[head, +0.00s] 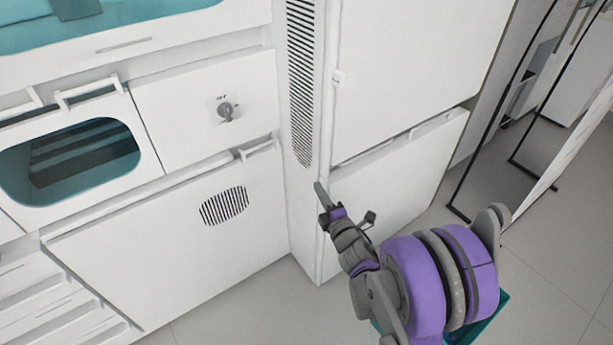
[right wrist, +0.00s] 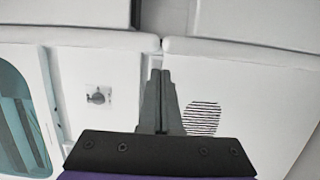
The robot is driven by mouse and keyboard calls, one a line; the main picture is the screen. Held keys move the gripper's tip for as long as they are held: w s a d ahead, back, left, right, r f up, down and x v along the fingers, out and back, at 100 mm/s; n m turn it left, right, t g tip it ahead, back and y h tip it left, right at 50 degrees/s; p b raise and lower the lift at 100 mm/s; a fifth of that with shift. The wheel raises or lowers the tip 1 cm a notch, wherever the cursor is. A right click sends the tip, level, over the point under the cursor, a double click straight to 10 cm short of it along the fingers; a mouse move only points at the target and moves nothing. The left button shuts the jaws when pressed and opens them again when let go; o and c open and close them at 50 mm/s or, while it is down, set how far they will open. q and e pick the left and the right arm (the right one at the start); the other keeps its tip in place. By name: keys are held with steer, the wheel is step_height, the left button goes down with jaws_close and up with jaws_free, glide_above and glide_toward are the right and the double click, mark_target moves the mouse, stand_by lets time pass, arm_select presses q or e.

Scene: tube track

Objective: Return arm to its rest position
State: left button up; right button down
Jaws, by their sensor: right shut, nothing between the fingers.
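My right gripper (head: 320,192) is in front of the white cabinet column in the head view, its purple and grey arm coming up from the lower right. In the right wrist view its two dark fingers (right wrist: 161,100) lie together, shut with nothing between them. The fingers point toward the white cabinet fronts; I cannot tell the exact gap to them. My left gripper does not show in either view.
A white panel with a dark knob (head: 228,111) and a vented lower panel (head: 180,240) stand left of the arm. A teal-tinted window (head: 70,160) is farther left. A tall white cabinet (head: 410,70) stands behind. Grey tiled floor (head: 560,265) is open at the right.

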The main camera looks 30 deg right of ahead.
steer(key=shift+s, duration=0.15)
steer(key=s+a+f+m+g+y, duration=0.1)
steer(key=s+a+f+m+g, duration=0.1)
steer(key=s+a+m+g, duration=0.9)
steer(key=s+a+f+m+g+y, duration=0.25)
steer(key=s+a+m, duration=0.3)
steer(key=s, duration=1.15)
arm_select(q)
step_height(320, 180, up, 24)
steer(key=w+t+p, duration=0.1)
steer(key=p, duration=2)
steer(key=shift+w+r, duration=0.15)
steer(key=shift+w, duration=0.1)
arm_select(e)
step_height(320, 180, up, 24)
steer(key=w+t, duration=0.1)
steer(key=shift+w+h, duration=0.3)
steer(key=shift+h, duration=0.05)
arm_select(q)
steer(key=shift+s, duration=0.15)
arm_select(e)
steer(key=shift+s+f, duration=0.1)
steer(key=shift+s, duration=0.05)
